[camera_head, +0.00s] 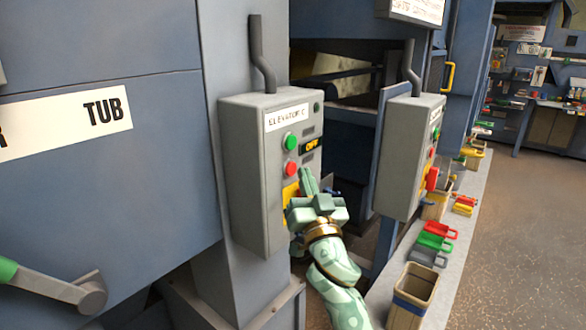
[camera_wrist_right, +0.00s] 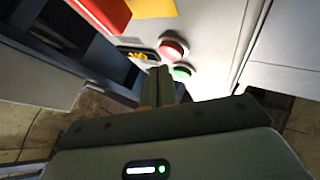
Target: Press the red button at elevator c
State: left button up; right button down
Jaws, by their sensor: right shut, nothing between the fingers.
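The grey control box labelled ELEVATOR C (camera_head: 240,180) is mounted on a blue-grey post. Its front has a green button (camera_head: 290,141) above a red button (camera_head: 291,169), with an OFF display beside them. My right gripper (camera_head: 308,174) is shut and empty, in front of the panel and just right of the red button in the head view. In the right wrist view, the red button (camera_wrist_right: 172,47) and green button (camera_wrist_right: 182,71) lie just beyond the closed fingertips (camera_wrist_right: 159,72). I cannot tell any contact; a gap seems to show. My left gripper is out of view.
A second grey control box (camera_head: 403,155) stands to the right. A ledge holds bins (camera_head: 412,290) and coloured trays (camera_head: 435,240). A lever with a green end (camera_head: 60,290) juts out at lower left. Open floor lies at right.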

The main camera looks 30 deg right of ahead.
jog(key=s, duration=0.1)
jog(key=s+d+p, duration=0.1)
jog(key=s, duration=0.1)
jog(key=s+d+p, duration=0.1)
jog(key=shift+s, duration=0.3)
dwell(0.9)
